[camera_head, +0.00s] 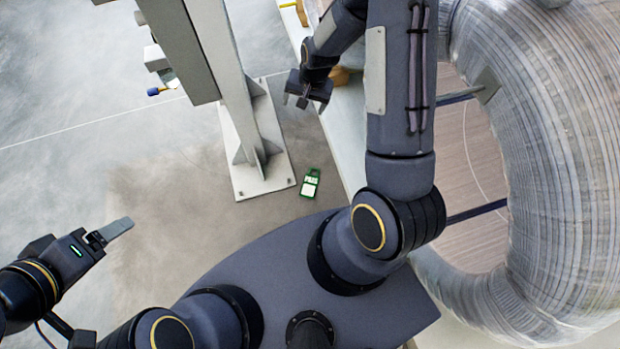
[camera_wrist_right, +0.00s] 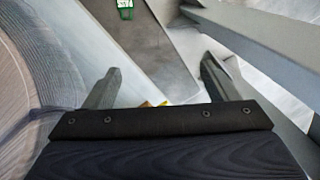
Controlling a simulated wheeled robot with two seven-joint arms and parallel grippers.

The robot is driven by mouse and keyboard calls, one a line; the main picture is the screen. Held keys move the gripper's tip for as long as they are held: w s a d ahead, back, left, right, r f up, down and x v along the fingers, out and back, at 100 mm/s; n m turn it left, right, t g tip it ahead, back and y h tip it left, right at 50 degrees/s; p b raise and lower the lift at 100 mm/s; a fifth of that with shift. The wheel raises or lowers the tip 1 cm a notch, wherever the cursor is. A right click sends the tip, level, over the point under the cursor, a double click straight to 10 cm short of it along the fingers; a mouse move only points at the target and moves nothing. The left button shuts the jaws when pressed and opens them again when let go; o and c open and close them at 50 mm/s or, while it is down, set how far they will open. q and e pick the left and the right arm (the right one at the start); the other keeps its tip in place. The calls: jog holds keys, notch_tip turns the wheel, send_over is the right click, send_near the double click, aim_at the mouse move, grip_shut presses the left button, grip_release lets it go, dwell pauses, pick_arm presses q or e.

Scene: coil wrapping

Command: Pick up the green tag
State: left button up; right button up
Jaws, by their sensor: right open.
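The green tag (camera_head: 311,183) has a white label and lies on the floor beside the foot of a steel post. It also shows at the top edge of the right wrist view (camera_wrist_right: 125,9), partly cut off there. My right gripper (camera_head: 297,101) is open and empty, its two fingers (camera_wrist_right: 160,66) spread wide. It is apart from the tag, farther up in the head view. My left gripper (camera_head: 124,229) is at the lower left, far from the tag. Its fingers overlap in the view, so I cannot tell their opening.
The steel post (camera_head: 234,85) stands on a bolted base plate (camera_head: 262,186) just left of the tag. A large wrapped coil (camera_head: 560,150) fills the right side. A pale edge runs between the tag and the coil.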

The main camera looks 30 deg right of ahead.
notch_tip(320, 180, down, 17)
jog(key=b, duration=0.5)
jog(key=g+h+b, duration=0.1)
jog(key=g+b, duration=0.1)
jog(key=b, duration=0.5)
send_over(311, 182)
jog(key=shift+m, duration=0.4)
jog(key=f, duration=2.2)
jog(key=shift+a+f, duration=0.35)
jog(key=f+b, duration=0.2)
jog(key=f, duration=0.3)
jog(key=shift+d+f+b, duration=0.1)
jog(key=shift+d+b, duration=0.2)
jog(key=shift+b, duration=0.1)
pick_arm(q)
notch_tip(311, 182, down, 17)
pick_arm(e)
jog(key=shift+c, duration=0.3)
jog(key=c, duration=1.1)
